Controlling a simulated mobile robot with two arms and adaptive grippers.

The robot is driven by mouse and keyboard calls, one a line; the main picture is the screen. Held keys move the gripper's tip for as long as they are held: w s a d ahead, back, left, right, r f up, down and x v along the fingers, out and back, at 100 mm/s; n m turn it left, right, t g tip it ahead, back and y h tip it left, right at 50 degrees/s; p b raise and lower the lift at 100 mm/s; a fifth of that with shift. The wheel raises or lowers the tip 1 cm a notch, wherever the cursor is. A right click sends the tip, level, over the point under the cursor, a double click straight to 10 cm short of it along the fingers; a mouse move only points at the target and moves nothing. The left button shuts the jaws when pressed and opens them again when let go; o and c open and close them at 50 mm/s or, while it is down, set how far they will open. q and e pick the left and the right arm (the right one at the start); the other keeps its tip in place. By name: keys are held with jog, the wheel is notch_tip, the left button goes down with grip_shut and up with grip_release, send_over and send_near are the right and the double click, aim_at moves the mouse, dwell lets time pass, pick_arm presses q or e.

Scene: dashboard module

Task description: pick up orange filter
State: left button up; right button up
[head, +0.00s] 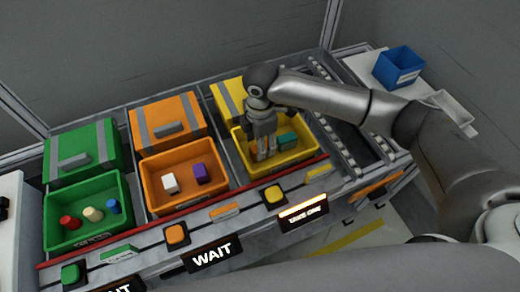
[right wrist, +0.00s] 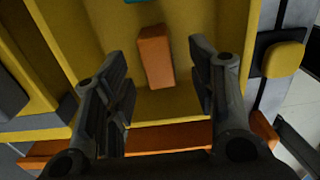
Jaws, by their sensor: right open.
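The orange filter (right wrist: 154,56) is a small orange block inside the yellow bin (head: 302,158). In the right wrist view it lies between my two fingers, with clear gaps on both sides. In the head view it is largely hidden by my right gripper (head: 264,152), which points down into the yellow bin. My right gripper also shows in the right wrist view (right wrist: 162,72), open and empty, not touching the filter. A teal block (head: 287,141) sits beside it in the same bin. My left gripper is not in view.
An orange bin (head: 158,205) holds a white and a purple block. A green bin (head: 62,238) holds red, cream and blue pieces. The yellow bin's walls stand close around my right fingers. A blue box (head: 398,67) stands on a white surface at the right.

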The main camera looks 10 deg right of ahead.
notch_tip(320, 180, down, 4)
jog(key=shift+r, duration=0.25)
jog(key=c, duration=0.5)
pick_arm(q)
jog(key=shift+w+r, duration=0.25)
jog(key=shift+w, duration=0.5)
pick_arm(e)
jog(key=c, duration=0.5)
jog(key=shift+w+r, duration=0.1)
